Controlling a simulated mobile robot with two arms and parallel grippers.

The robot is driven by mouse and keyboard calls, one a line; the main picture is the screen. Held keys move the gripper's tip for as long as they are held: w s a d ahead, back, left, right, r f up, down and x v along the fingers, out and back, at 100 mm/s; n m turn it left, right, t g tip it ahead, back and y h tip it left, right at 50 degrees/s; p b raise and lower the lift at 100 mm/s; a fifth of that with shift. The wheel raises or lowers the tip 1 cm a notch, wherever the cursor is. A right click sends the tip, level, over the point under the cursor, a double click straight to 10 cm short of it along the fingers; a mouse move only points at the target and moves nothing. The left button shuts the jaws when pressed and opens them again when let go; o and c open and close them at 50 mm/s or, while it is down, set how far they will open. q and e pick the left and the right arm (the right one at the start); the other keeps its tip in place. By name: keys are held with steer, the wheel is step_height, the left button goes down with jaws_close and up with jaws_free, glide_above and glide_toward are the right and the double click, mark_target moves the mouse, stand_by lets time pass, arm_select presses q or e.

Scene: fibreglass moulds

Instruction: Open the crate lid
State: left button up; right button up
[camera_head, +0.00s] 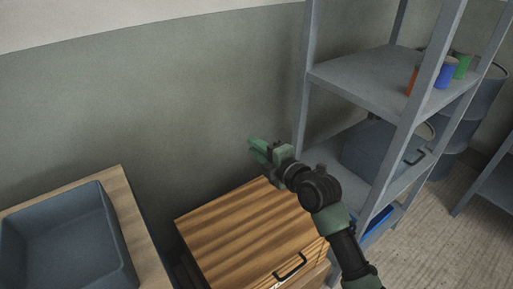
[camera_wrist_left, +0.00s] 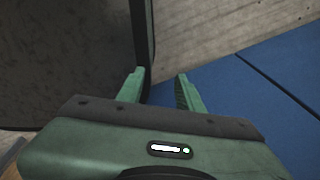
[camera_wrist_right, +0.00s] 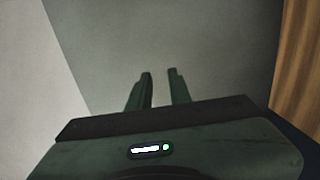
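The wooden crate's striped brown lid (camera_head: 245,232) is at the bottom middle of the head view and appears to lie down on the crate. A black handle (camera_head: 290,267) is on its near edge. My right gripper (camera_head: 257,147) is above and beyond the lid's far edge, near the wall, apart from the lid. In the right wrist view my right gripper (camera_wrist_right: 159,72) has a small empty gap between its fingers, and striped wood shows at the right edge. My left gripper (camera_wrist_left: 160,74) is open and empty, outside the head view.
A grey metal shelf unit (camera_head: 375,75) stands close on the right, with cups and a grey bin (camera_head: 385,155). A blue-grey tub (camera_head: 65,240) sits on a wooden table at left. Blue surface (camera_wrist_left: 275,80) and a dark panel are near my left gripper.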

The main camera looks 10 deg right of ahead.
steer(key=v, duration=0.7)
steer(key=shift+s+b, duration=0.35)
steer(key=shift+s, duration=0.05)
steer(key=shift+d, duration=0.15)
